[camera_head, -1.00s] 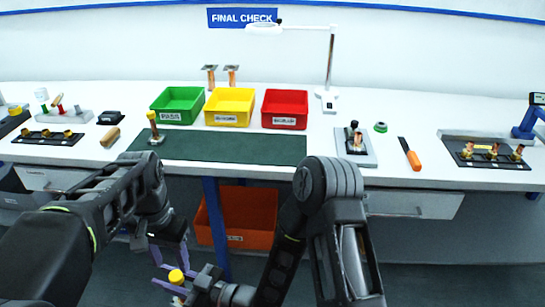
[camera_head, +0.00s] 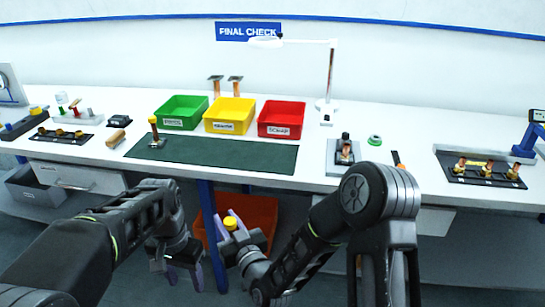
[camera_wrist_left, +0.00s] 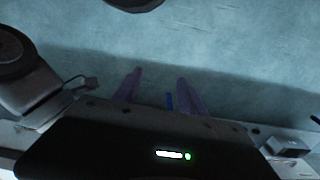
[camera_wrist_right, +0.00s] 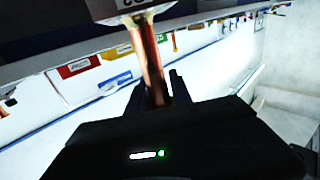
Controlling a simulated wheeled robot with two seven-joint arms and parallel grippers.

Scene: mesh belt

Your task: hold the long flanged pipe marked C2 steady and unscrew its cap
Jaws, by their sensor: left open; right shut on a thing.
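My right gripper (camera_head: 234,222) is shut on a copper pipe (camera_wrist_right: 151,62) in front of the bench, below the worktop. In the right wrist view the pipe runs up to a pale flange (camera_wrist_right: 130,8) with a dark, partly cut-off marking that I cannot fully read. A yellow cap (camera_head: 230,223) shows at the pipe's near end in the head view, between the purple fingers. My left gripper (camera_head: 184,278) is open and empty, left of and lower than the cap, apart from it. Its fingers (camera_wrist_left: 160,92) show nothing between them.
A capped pipe (camera_head: 153,130) stands on the green mat (camera_head: 220,157), which is otherwise clear. Green (camera_head: 182,122), yellow (camera_head: 228,127) and red (camera_head: 280,132) bins stand behind it. An orange bin (camera_head: 262,212) is under the bench, beside a blue leg (camera_head: 207,215).

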